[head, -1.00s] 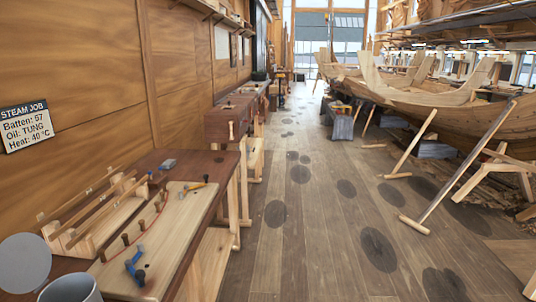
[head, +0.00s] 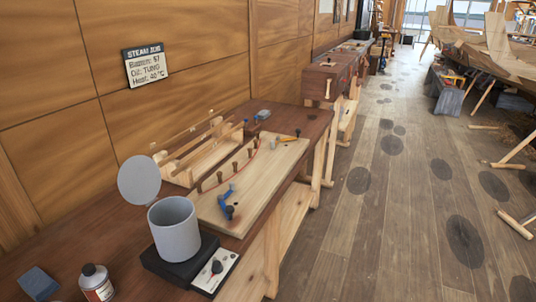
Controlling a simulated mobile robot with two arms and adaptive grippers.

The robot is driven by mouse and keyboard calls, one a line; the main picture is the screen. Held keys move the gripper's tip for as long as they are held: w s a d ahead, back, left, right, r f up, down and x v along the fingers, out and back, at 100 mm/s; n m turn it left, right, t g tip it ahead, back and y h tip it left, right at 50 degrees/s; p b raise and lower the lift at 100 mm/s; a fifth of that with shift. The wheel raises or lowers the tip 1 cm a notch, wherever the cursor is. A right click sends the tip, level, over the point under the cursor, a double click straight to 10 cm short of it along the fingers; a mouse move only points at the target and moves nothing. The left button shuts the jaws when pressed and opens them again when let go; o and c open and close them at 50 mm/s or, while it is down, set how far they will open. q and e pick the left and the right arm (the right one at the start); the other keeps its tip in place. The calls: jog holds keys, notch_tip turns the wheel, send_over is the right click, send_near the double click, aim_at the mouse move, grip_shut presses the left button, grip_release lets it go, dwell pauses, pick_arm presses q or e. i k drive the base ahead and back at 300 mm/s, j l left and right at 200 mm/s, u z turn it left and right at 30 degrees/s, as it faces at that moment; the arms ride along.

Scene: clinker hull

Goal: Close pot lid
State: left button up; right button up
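A grey cylindrical pot (head: 174,230) stands on a black hot plate (head: 172,262) on the wooden workbench at lower left. Its round grey lid (head: 139,180) stands raised, close to upright, at the pot's back left side, so the pot is open. The pot's inside shows only in part. Neither of my grippers is in view.
A white control panel with a dark knob (head: 216,270) adjoins the hot plate. A small bottle (head: 96,282) and a blue-grey block (head: 38,283) are at lower left. A board with blue clamps (head: 262,165) and a wooden rack (head: 200,152) lie behind the pot.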

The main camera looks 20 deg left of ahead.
aim_at(139, 179)
jog(key=u, duration=1.3)
